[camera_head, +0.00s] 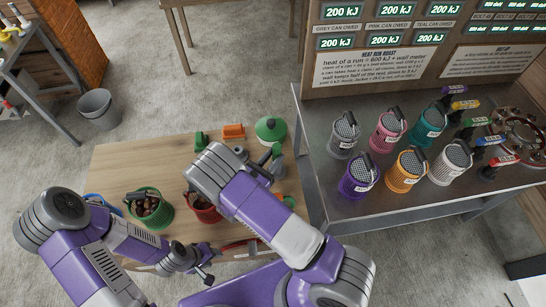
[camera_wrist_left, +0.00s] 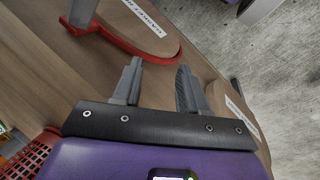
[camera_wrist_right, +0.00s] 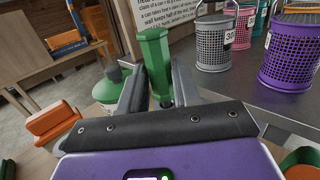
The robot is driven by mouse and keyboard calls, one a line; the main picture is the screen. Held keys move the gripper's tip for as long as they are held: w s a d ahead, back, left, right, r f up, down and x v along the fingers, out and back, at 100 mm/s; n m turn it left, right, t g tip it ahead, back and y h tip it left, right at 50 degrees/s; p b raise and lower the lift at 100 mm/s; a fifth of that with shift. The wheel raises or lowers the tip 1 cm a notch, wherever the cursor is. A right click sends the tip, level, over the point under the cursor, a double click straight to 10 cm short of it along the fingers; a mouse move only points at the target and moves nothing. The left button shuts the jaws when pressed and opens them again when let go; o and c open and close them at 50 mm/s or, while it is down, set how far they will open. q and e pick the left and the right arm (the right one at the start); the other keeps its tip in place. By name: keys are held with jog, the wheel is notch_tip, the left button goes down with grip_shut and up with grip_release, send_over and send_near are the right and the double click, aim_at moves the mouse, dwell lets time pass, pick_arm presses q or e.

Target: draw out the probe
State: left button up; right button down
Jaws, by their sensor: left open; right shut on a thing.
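My right gripper (camera_wrist_right: 160,88) is shut on a green-handled tool (camera_wrist_right: 154,62), probably the probe. The handle stands up between the fingers in the right wrist view; the tool's lower end is hidden. In the head view the right gripper (camera_head: 264,166) is at the right side of the wooden table, just below a green-topped round vessel (camera_head: 271,130). That vessel also shows left of the fingers in the right wrist view (camera_wrist_right: 110,88). My left gripper (camera_wrist_left: 158,88) is open and empty over the table's front edge, beside a red-rimmed labelled board (camera_wrist_left: 160,48).
On the wooden table (camera_head: 120,160) are a green basket (camera_head: 167,214) of chestnuts, a red basket (camera_head: 205,215) and an orange block (camera_head: 233,131). Several mesh cans, including a purple one (camera_head: 358,180), stand on the metal bench (camera_head: 335,200) at right.

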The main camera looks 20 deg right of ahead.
jog(key=shift+f+b, duration=0.55)
jog(key=shift+f, duration=0.2)
jog(key=c, duration=0.7)
grip_release()
jog(key=v, duration=0.7)
jog(key=shift+s+a+f, duration=0.1)
jog(key=shift+s+a, duration=0.05)
jog(key=shift+a, duration=0.15)
